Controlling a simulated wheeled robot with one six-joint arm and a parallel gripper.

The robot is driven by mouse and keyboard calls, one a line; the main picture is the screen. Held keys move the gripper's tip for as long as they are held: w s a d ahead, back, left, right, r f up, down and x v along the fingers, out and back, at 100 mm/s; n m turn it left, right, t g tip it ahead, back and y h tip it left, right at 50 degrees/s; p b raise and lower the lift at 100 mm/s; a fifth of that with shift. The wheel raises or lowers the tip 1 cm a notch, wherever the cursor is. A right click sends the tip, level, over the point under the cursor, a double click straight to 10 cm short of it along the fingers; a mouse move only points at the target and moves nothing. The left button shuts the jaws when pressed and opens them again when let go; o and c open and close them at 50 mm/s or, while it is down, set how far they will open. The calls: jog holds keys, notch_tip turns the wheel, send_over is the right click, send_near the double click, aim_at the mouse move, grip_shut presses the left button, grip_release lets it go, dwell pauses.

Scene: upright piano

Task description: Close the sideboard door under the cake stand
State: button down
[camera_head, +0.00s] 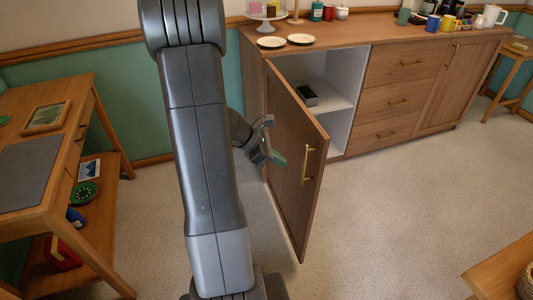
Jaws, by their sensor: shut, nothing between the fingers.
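The sideboard door (287,165) stands wide open, hinged at the cabinet's left side and swung out towards me. A brass handle (307,165) is near its free edge. The cake stand (267,19) is on the sideboard top (350,32) at the left, above that compartment. My gripper (275,158) is shut and empty, at the outer face of the door, left of the handle. I cannot tell whether it touches the door. My arm hides part of the sideboard's left side.
The open compartment has a white shelf (335,100) with a dark box (307,95) on it. Two plates (271,42), mugs (433,23) and jars stand on top. A wooden desk (70,140) is at the left, a table corner (500,272) at lower right. Floor (400,210) right of the door is clear.

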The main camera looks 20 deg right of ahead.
jog(key=shift+s+d+f, duration=0.15)
jog(key=shift+s+d, duration=0.05)
jog(key=shift+d, duration=0.9)
jog(key=shift+s+d+f, duration=0.1)
jog(key=shift+s+d, duration=0.05)
jog(key=shift+d, duration=0.95)
jog(key=shift+d, duration=0.15)
